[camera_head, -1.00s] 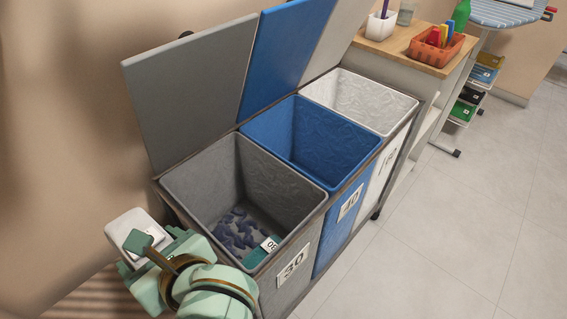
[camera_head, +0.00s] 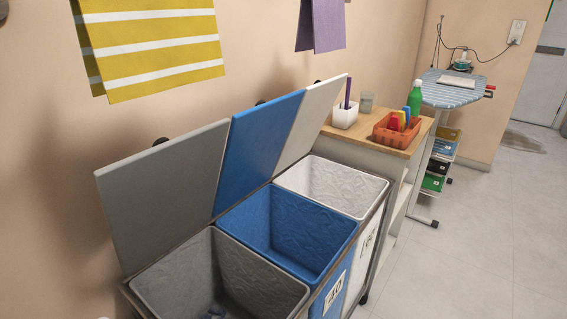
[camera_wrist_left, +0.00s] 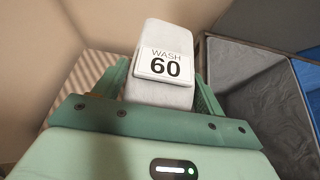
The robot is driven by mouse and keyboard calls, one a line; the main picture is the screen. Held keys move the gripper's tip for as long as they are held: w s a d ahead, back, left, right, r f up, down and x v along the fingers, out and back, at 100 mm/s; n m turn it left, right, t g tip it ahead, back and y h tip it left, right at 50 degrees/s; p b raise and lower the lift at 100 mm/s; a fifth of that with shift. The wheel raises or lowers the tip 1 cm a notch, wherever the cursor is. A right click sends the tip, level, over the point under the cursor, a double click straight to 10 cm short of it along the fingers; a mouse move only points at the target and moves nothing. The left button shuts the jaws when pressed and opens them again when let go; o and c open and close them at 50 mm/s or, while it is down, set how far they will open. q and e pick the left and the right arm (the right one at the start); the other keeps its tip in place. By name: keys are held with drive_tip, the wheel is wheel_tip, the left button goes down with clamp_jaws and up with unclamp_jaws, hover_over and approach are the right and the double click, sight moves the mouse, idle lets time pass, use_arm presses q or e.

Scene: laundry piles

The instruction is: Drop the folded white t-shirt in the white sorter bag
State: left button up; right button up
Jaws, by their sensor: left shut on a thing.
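My left gripper (camera_wrist_left: 161,80) is shut on the folded white t-shirt (camera_wrist_left: 168,35), a pale bundle with a "WASH 60" tag facing the wrist camera. The left gripper is outside the head view, and the wrist view shows the bundle left of the grey bag (camera_wrist_left: 262,100). The white sorter bag (camera_head: 335,185) is the farthest of three bags in the head view. It is open, with its white lid (camera_head: 310,120) raised, and the part of its inside that shows looks empty. My right gripper is in neither view.
The grey bag (camera_head: 255,280) and blue bag (camera_head: 290,225) stand open on the near side of the white one. Their raised lids lean toward the wall. A wooden-topped cabinet (camera_head: 410,150) stands beyond, with an orange basket (camera_head: 395,133). Floor at right is clear.

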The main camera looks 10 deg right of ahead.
use_arm(q)
drive_tip(key=shift+w+d+f+m+t+h, duration=0.15)
drive_tip(key=shift+d+f+m+t+h, duration=0.15)
drive_tip(key=shift+m+t+h, duration=0.3)
drive_tip(key=w+d+r+m+t+h, duration=0.2)
drive_tip(key=w+d+r+m+h, duration=0.1)
drive_tip(key=d+r, duration=0.3)
drive_tip(key=w+d+r+m+t+h, duration=0.2)
drive_tip(key=w+d+r+m+h, duration=0.2)
drive_tip(key=r, duration=0.6)
drive_tip(key=d+m+h, duration=0.2)
drive_tip(key=d, duration=0.1)
drive_tip(key=shift+w+m, duration=0.3)
drive_tip(key=shift+f, duration=0.1)
